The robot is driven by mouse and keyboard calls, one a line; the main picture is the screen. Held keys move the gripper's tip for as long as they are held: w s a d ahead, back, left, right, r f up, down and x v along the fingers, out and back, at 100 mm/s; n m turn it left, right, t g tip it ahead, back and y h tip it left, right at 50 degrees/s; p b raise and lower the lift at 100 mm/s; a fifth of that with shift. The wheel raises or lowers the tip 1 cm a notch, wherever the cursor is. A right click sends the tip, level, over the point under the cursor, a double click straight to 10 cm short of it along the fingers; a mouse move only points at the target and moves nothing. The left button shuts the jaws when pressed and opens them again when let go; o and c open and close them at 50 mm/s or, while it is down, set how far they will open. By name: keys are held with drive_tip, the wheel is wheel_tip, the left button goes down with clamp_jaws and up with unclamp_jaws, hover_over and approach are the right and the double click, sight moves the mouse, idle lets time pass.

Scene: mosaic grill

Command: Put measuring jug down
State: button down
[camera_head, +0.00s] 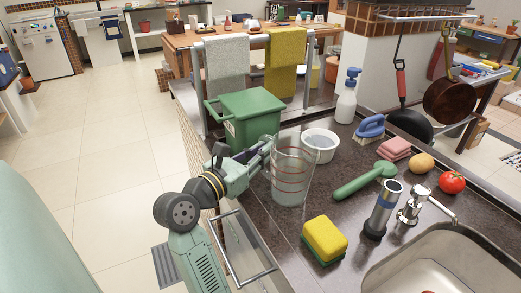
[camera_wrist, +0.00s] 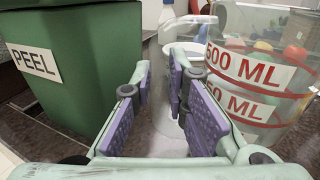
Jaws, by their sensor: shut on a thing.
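The measuring jug (camera_head: 291,172) is clear with red markings and stands upright over the dark counter, in the middle of the head view. I cannot tell whether its base touches the counter. My gripper (camera_head: 267,150) is at its left side, shut on it. In the wrist view the jug (camera_wrist: 262,85) fills the right side, with "500 ML" labels showing. The purple-padded fingers of my gripper (camera_wrist: 163,88) show a narrow gap; the clear part between them is hard to make out.
A green "PEEL" bin (camera_head: 250,118) stands close behind my gripper. A white bowl (camera_head: 320,146) is just behind the jug. The sink (camera_head: 440,262) is at front right.

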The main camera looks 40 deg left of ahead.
drive_tip(key=shift+f, duration=0.15)
drive_tip(key=c, duration=1.6)
unclamp_jaws()
drive_tip(key=shift+r, duration=0.3)
drive_tip(key=shift+s+f+b, duration=0.1)
drive_tip(key=shift+s+b, duration=1.45)
drive_tip(key=shift+s, duration=4.5)
